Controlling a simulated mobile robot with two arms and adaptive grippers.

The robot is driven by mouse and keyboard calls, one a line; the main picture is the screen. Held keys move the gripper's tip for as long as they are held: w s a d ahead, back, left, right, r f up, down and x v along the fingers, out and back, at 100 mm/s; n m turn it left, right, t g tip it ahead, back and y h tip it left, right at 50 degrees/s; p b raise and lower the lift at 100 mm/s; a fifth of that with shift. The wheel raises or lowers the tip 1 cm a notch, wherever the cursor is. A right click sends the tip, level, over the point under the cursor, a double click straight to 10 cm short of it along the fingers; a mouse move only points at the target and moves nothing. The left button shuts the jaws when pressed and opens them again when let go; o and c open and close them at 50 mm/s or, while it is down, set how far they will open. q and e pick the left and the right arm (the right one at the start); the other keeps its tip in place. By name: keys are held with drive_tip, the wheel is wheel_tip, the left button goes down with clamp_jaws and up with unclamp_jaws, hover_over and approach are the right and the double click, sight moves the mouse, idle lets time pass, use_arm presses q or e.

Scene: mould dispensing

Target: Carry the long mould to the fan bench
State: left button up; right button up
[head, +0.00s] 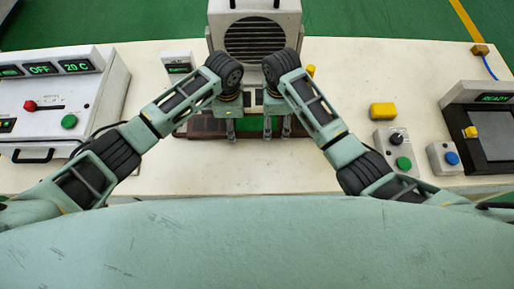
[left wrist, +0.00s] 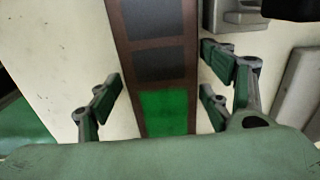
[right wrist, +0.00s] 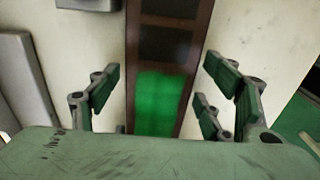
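The long mould (head: 203,126) is a narrow brown frame with dark cells and green cells. It lies crosswise on the cream bench in front of the fan, partly hidden by my grippers. My left gripper (head: 230,134) and right gripper (head: 272,130) are side by side over it, pointing down. In the left wrist view the mould (left wrist: 153,65) runs between the spread fingers (left wrist: 160,82), with a bright green cell nearest. The right wrist view shows the mould (right wrist: 166,45) likewise between spread fingers (right wrist: 163,80). Whether any finger touches its sides I cannot tell.
The grey fan unit (head: 255,38) stands close behind the mould. A control box with displays (head: 55,95) is at left, a small display (head: 178,66) nearer the fan. A yellow block (head: 383,110), button boxes (head: 443,158) and a screen unit (head: 490,130) are at right.

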use_arm(q)
drive_tip(key=shift+o, duration=0.4)
use_arm(e)
drive_tip(key=shift+o, duration=0.4)
use_arm(q)
drive_tip(key=shift+w+r, duration=0.1)
drive_tip(key=shift+r, duration=0.1)
use_arm(e)
drive_tip(key=shift+a, duration=0.1)
drive_tip(key=shift+r, duration=0.1)
use_arm(q)
wheel_tip(320, 180, up, 12)
drive_tip(key=shift+f, duration=0.2)
use_arm(e)
wheel_tip(320, 180, up, 12)
drive_tip(key=shift+s, duration=0.1)
